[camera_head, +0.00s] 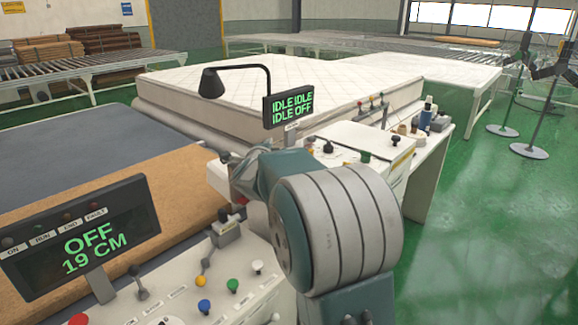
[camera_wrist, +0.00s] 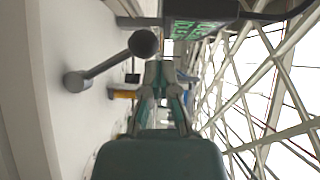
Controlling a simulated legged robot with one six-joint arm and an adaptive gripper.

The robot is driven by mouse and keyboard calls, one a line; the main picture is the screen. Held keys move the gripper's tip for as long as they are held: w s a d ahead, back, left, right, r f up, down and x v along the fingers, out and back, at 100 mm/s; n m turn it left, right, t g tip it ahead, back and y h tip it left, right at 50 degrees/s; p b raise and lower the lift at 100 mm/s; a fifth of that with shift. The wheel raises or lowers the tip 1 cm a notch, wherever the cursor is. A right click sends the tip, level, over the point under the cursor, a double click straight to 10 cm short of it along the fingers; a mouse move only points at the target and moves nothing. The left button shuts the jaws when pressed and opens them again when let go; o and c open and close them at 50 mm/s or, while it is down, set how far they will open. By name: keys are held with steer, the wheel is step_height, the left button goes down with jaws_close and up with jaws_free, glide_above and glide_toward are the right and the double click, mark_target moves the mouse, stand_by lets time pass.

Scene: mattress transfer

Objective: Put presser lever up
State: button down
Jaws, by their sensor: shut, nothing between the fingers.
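A lever (camera_wrist: 108,65) with a grey arm and a dark round knob (camera_wrist: 143,43) sticks out from a white machine body (camera_wrist: 62,120) in the wrist view. I take it to be the presser lever. My gripper (camera_wrist: 162,80) is shut and empty. Its fingers are in the middle of the wrist view, just beside the knob, and I cannot tell whether they touch it. In the head view my own arm largely hides the gripper and the machine beside it. A small dark knob (camera_head: 225,157) shows there, left of my arm's end; I cannot tell if it is the same lever.
A display (camera_head: 288,105) reads IDLE IDLE, IDLE OFF. A nearer display (camera_head: 85,240) reads OFF, 19 CM, above a control panel with coloured knobs (camera_head: 204,306). A white mattress (camera_head: 200,88) lies behind. Green floor (camera_head: 480,210) is open at right.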

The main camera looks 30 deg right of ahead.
steer(key=shift+w+a, duration=0.1)
steer(key=shift+w, duration=0.2)
stand_by(0.4)
